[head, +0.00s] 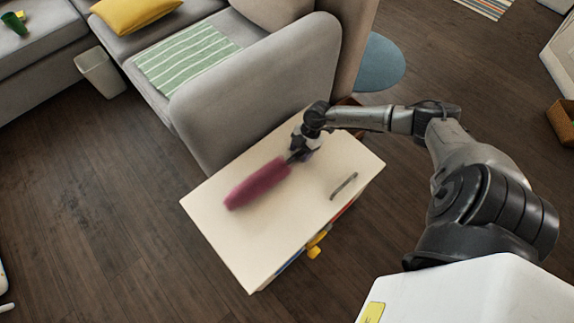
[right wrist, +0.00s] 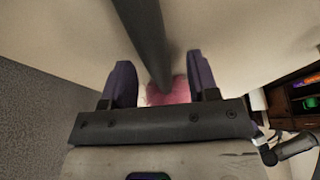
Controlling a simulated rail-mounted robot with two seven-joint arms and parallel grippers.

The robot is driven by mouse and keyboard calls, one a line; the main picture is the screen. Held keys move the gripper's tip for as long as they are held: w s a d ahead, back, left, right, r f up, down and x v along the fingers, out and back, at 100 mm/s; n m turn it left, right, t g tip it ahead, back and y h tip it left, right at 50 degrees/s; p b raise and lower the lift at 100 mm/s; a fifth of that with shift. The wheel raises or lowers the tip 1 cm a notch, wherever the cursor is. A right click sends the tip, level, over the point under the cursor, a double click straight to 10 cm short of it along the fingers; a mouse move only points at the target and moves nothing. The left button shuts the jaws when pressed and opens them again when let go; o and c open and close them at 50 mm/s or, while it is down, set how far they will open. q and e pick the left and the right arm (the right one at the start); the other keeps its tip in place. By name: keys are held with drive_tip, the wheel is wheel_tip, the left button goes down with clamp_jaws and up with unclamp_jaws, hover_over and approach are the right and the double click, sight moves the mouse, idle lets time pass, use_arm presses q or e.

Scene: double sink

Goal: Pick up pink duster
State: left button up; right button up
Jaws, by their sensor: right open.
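The pink duster (head: 258,185) lies on the cream top of a small cabinet (head: 240,255), its fluffy head toward the lower left. Its dark handle runs up to my right gripper (head: 301,153). In the right wrist view, the dark handle (right wrist: 142,28) passes between the two spread fingers of my right gripper (right wrist: 160,68), and part of the pink head (right wrist: 180,90) shows behind the gripper bar. The gripper is open around the handle. Whether either finger touches it I cannot tell. My left gripper is not in view.
A dark curved handle-like piece (head: 344,186) lies on the cabinet top, right of the duster. A grey sofa (head: 255,85) stands close behind the cabinet. Yellow knobs (head: 316,245) stick out at the cabinet's front side. Wooden floor (head: 110,215) is clear at the left.

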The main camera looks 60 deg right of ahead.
clamp_jaws()
idle(0.6)
